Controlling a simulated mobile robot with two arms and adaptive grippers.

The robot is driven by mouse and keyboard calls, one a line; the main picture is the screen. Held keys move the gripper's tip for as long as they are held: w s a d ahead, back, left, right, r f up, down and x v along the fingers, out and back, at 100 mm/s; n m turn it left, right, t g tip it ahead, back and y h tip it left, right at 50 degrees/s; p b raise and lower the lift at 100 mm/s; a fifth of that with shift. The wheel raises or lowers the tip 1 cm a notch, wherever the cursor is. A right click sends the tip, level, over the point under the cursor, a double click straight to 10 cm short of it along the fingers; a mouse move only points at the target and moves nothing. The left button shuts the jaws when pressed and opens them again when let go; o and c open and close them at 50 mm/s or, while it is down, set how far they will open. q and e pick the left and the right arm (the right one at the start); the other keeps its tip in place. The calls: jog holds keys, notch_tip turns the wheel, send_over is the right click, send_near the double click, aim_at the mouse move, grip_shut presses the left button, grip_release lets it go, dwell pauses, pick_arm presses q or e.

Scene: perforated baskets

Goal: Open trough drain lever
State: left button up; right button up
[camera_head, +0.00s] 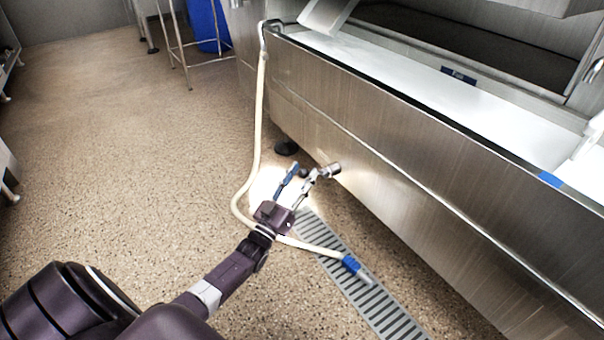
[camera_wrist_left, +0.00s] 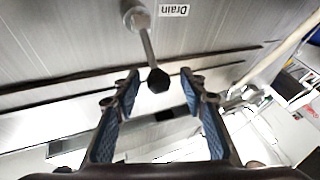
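The drain lever (camera_wrist_left: 147,45) shows in the left wrist view as a metal rod with a black knob, fixed to a steel panel beside an upside-down "Drain" label (camera_wrist_left: 174,11). My left gripper (camera_wrist_left: 158,76) is open, and the black knob appears between its blue-padded fingertips, apart from both; whether the knob is at fingertip depth is unclear. In the head view my left gripper (camera_head: 307,170) is low beside the steel trough (camera_head: 390,150). A metal cylinder end shows at its right finger; I cannot tell whether it belongs to the lever. My right gripper is out of view.
A cream hose (camera_head: 257,130) hangs from the trough corner and passes near my left gripper to a blue nozzle (camera_head: 351,265) over a floor grate (camera_head: 385,312). A blue bin (camera_head: 208,25) stands at the back. The speckled floor (camera_head: 130,150) to the left is clear.

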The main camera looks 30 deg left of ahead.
pick_arm(q)
jog(key=v, duration=1.1)
jog(key=shift+s, duration=0.25)
jog(key=shift+a+f, duration=0.1)
dwell(0.6)
